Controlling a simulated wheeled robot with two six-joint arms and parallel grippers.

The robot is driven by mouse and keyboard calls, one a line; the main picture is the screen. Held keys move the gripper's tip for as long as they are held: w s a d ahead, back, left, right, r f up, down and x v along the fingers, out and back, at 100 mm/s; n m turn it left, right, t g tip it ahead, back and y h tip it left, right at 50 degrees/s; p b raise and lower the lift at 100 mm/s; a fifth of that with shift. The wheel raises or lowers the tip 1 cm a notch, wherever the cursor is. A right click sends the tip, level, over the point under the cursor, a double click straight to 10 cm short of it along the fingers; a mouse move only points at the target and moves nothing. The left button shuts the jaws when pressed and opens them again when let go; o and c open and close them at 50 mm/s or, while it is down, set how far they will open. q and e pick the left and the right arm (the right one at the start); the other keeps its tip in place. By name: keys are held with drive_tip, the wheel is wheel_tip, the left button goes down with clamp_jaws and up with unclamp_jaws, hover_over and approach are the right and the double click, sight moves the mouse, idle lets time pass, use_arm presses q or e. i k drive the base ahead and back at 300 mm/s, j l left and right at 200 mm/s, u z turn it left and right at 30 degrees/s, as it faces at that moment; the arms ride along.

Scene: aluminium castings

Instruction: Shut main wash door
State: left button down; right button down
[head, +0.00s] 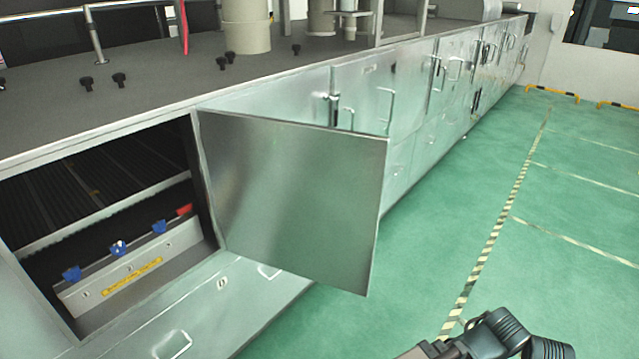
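The main wash door (295,200) is a flat grey metal panel on the long washing machine. It stands open, swung out from the machine front. Its left edge meets the right side of the opening, and its free edge points right, out over the green floor. The open compartment (165,265) left of the door shows dark ribbed racks, a light bar, blue knobs, a red piece and a yellow label. A dark part of my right arm shows at the bottom right, well apart from the door. I see no fingertips of either gripper.
The machine front (410,120) runs back to the right with several closed panels, handles and latches. The green floor (540,220) right of the door is clear, with striped marking lines. Low yellow-black barriers (552,92) stand at the far right.

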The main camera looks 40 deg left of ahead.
sight(305, 201)
drive_tip(key=i, duration=3.05)
drive_tip(key=u, duration=4.15)
